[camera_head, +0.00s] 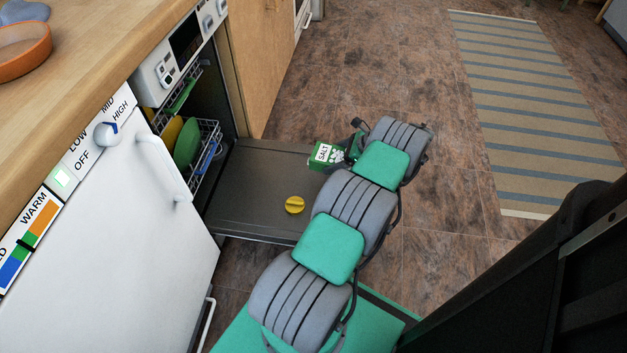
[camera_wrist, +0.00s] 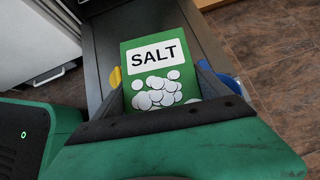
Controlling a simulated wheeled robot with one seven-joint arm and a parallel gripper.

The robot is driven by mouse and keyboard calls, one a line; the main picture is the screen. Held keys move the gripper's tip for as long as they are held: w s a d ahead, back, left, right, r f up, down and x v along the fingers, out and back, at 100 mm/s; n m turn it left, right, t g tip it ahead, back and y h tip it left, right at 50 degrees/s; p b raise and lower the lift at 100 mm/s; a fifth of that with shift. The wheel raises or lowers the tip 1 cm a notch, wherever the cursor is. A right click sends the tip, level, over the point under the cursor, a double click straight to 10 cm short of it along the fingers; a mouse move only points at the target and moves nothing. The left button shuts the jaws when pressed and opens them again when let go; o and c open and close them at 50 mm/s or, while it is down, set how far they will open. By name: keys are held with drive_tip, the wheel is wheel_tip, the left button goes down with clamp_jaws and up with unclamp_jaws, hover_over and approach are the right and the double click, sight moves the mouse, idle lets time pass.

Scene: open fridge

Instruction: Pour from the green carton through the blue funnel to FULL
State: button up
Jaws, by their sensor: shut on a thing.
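The green carton (camera_wrist: 168,55), labelled SALT and printed with white discs, is between the fingers of my gripper (camera_wrist: 170,88) in the wrist view. My gripper (camera_head: 352,148) is shut on it. In the head view the carton (camera_head: 325,154) is over the far right part of the open dishwasher door (camera_head: 250,180). A blue thing (camera_wrist: 228,83) shows partly behind the right finger; I cannot tell whether it is the funnel. Another blue piece (camera_head: 207,158) shows by the dishwasher rack. No filling opening or FULL mark is clearly visible.
A yellow round cap (camera_head: 294,205) lies on the dishwasher door, apart from the carton. The rack (camera_head: 205,135) holds green and yellow dishes. A white appliance with a handle (camera_head: 165,170) stands at left. Bare floor and a striped rug (camera_head: 530,110) lie right.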

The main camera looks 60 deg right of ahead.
drive_tip(key=b+x, duration=0.1)
drive_tip(key=x, duration=0.3)
drive_tip(key=w+a+r+b+x, duration=0.1)
drive_tip(key=b+x, duration=0.1)
drive_tip(key=x, duration=0.3)
drive_tip(key=r+b+x, duration=0.1)
drive_tip(key=x, duration=0.4)
drive_tip(key=shift+w+a+b, duration=0.3)
drive_tip(key=shift+w+a, duration=0.05)
drive_tip(key=shift+w, duration=0.15)
drive_tip(key=shift+w+a+f+b, duration=0.1)
drive_tip(key=shift+w+f+b, duration=0.2)
drive_tip(key=shift+f+b, duration=0.45)
drive_tip(key=shift+w+a+f+b, duration=0.1)
drive_tip(key=shift+w+f+b, duration=0.25)
drive_tip(key=shift+f, duration=0.6)
drive_tip(key=shift+w+a+f+b, duration=0.1)
drive_tip(key=shift+w+f+b, duration=0.1)
drive_tip(key=shift+f+b, duration=0.55)
drive_tip(key=o, duration=1.8)
drive_tip(key=shift+o, duration=0.2)
drive_tip(key=shift+p, duration=0.45)
drive_tip(key=p+v, duration=0.3)
drive_tip(key=v, duration=0.4)
drive_tip(key=shift+s+r+p, duration=0.1)
drive_tip(key=shift+r+p, duration=0.1)
drive_tip(key=shift+p, duration=0.2)
drive_tip(key=shift+s, duration=0.2)
